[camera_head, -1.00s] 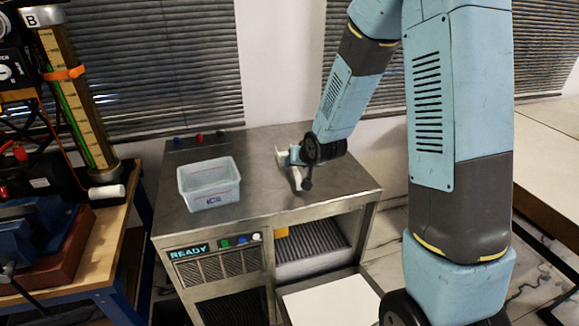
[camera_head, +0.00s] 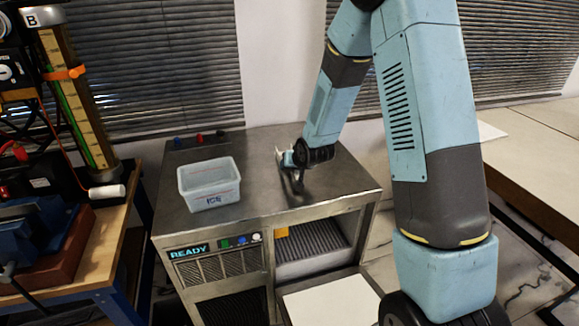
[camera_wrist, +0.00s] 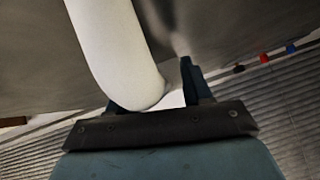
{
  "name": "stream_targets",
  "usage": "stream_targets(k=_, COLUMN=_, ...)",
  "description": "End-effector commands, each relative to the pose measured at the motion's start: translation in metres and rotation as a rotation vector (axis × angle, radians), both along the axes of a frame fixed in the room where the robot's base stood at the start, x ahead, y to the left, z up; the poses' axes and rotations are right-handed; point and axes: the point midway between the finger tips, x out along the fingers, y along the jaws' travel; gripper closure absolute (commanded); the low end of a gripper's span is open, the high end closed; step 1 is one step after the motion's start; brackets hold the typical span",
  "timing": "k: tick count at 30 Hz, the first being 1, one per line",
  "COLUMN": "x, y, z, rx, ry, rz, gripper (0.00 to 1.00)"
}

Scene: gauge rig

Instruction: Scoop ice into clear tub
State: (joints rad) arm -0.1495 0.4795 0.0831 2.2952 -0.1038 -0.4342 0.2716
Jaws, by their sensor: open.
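The clear tub (camera_head: 209,190), pale and box-shaped with an "ICE" label, stands upright on the left of the steel machine top. My gripper (camera_head: 286,160) is low over the middle of that top, right of the tub and apart from it. In the wrist view a smooth white rounded bar (camera_wrist: 112,45), perhaps a scoop handle, runs down to the open jaws. One dark finger (camera_wrist: 194,82) shows right of it; the other is mostly hidden behind it. I cannot tell whether the bar touches the fingers. No ice is clearly visible.
The steel machine (camera_head: 250,205) has a "READY" panel (camera_head: 187,250) and an open bay (camera_head: 315,245) at its front right. A white flap or tray (camera_head: 325,302) lies below the bay. Small coloured knobs (camera_head: 199,137) stand at the back left. A cluttered bench (camera_head: 105,235) is at left.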

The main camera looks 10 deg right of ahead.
Motion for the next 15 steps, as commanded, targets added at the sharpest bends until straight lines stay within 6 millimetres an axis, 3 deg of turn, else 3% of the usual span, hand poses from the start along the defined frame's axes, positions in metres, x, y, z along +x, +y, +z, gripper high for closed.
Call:
stream_targets(k=3, x=-0.0002, y=0.0000, z=0.0001, rx=0.000, ry=0.000, rz=0.000, gripper=0.52)
stream_targets(k=15, x=-0.0004, y=0.0000, z=0.0001, rx=0.000, ry=0.000, rz=0.000, gripper=0.91)
